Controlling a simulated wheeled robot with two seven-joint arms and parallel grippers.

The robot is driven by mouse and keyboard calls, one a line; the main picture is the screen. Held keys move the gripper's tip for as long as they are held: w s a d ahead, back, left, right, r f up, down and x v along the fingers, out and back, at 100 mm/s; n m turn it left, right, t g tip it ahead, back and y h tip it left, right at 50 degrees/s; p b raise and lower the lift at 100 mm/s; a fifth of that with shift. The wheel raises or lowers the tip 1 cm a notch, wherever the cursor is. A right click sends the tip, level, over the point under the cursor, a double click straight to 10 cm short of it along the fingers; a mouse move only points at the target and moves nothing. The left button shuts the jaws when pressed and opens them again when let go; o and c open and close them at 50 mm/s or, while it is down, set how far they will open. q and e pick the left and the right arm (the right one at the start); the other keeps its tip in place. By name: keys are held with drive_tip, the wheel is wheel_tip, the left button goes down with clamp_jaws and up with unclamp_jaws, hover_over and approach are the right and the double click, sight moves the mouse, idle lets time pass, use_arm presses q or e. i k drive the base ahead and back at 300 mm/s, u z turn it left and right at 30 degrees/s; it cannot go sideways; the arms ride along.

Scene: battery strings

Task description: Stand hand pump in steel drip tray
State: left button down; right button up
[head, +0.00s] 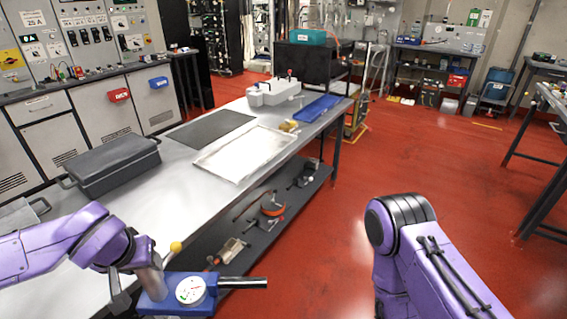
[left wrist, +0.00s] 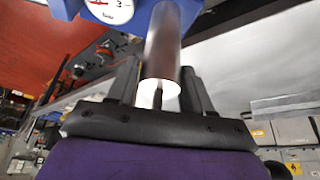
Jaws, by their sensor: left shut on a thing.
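The hand pump (head: 165,304) has a blue body, a white dial gauge, a metal cylinder, a yellow knob and a dark handle pointing right. My left gripper (head: 137,279) is shut on it and holds it in front of the bench's near edge. In the left wrist view the pump's metal cylinder (left wrist: 164,48) stands between the fingers of my left gripper (left wrist: 160,88), with the blue body and gauge beyond. The steel drip tray (head: 228,173) lies on the bench, farther off and up-right of the pump, and looks empty. My right arm shows at lower right; its gripper is out of view.
A dark grey case (head: 112,166) sits on the bench left of the tray. A black mat (head: 211,129), a pale grey unit (head: 273,92), a small yellow-brown object (head: 289,126) and a blue tray (head: 318,108) lie beyond. A lower shelf (head: 228,268) holds tools. Red floor is open at right.

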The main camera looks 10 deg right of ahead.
sight(246, 151)
drive_tip(key=u, duration=0.35)
drive_tip(key=k, duration=0.1)
drive_tip(key=z, duration=1.65)
drive_tip(key=i, duration=1.45)
drive_tip(key=u, duration=0.6)
drive_tip(key=i, duration=0.5)
drive_tip(key=u, duration=0.5)
